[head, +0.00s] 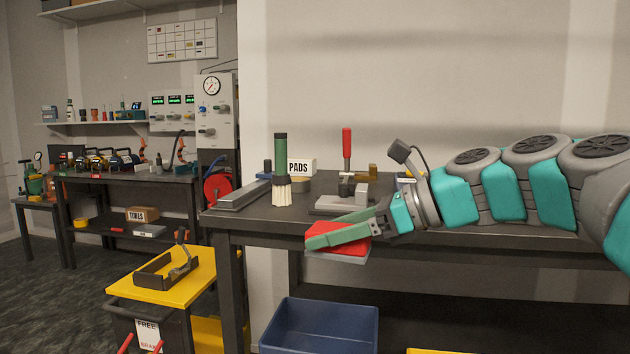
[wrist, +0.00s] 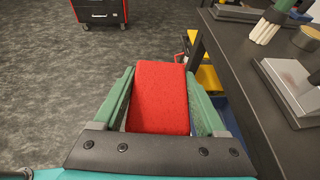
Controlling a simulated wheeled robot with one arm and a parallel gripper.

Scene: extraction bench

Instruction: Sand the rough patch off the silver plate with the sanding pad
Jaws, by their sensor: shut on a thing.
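My gripper (head: 318,240) is shut on a red block, the sanding pad (head: 353,246), with a pale grey underside. It holds the pad in the air just off the bench's front edge. In the wrist view the pad (wrist: 160,98) sits between the two green fingers of my gripper (wrist: 158,80). A silver plate (head: 328,208) lies on the bench behind the gripper, with a red-handled clamp (head: 347,150) standing at it. The plate (wrist: 272,70) also shows at the right of the wrist view, apart from the pad. I cannot make out a rough patch on it.
A green-handled brush (head: 281,165) stands upright on the bench (head: 270,222), left of the plate. Below are a blue bin (head: 320,325) and a yellow cart (head: 190,285). Open floor (wrist: 45,80) lies left.

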